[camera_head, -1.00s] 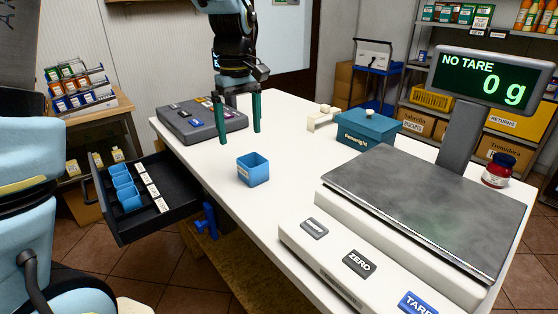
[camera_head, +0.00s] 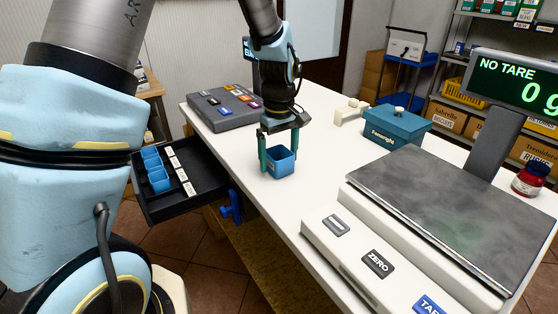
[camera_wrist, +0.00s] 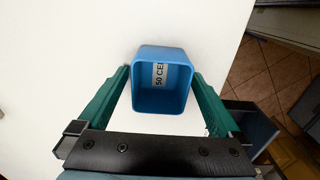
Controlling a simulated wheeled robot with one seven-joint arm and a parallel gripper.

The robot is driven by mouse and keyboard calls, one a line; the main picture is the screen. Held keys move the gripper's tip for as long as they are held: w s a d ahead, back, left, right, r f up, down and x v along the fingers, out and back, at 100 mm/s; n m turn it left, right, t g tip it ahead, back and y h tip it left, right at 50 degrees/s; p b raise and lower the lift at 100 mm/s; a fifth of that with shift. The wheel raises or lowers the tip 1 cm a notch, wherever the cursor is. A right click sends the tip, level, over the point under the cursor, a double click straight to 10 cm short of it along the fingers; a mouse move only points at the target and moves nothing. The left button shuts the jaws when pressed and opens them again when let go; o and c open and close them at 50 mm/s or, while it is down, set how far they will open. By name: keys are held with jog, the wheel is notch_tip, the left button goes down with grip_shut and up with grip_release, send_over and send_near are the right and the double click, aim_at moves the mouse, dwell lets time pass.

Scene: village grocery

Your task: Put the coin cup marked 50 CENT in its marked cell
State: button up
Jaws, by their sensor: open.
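The blue coin cup (camera_head: 281,163) stands upright on the white counter. In the wrist view the cup (camera_wrist: 163,105) is empty and its label partly reads 50 CE. My gripper (camera_head: 280,165) is open, with its green fingers on either side of the cup; small gaps show between fingers and cup in the wrist view (camera_wrist: 160,90). The black cash drawer (camera_head: 190,207) is pulled out at the left of the counter. Several blue cups (camera_head: 155,170) stand in a row in it beside white labels (camera_head: 179,170). The label text is too small to read.
A grey keypad register (camera_head: 225,118) sits at the back left of the counter. A large scale (camera_head: 440,205) with a raised display fills the right. A teal box (camera_head: 397,127) stands behind the scale. Counter around the cup is clear.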

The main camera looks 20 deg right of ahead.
jog(key=shift+c, duration=0.2)
jog(key=c, duration=1.4)
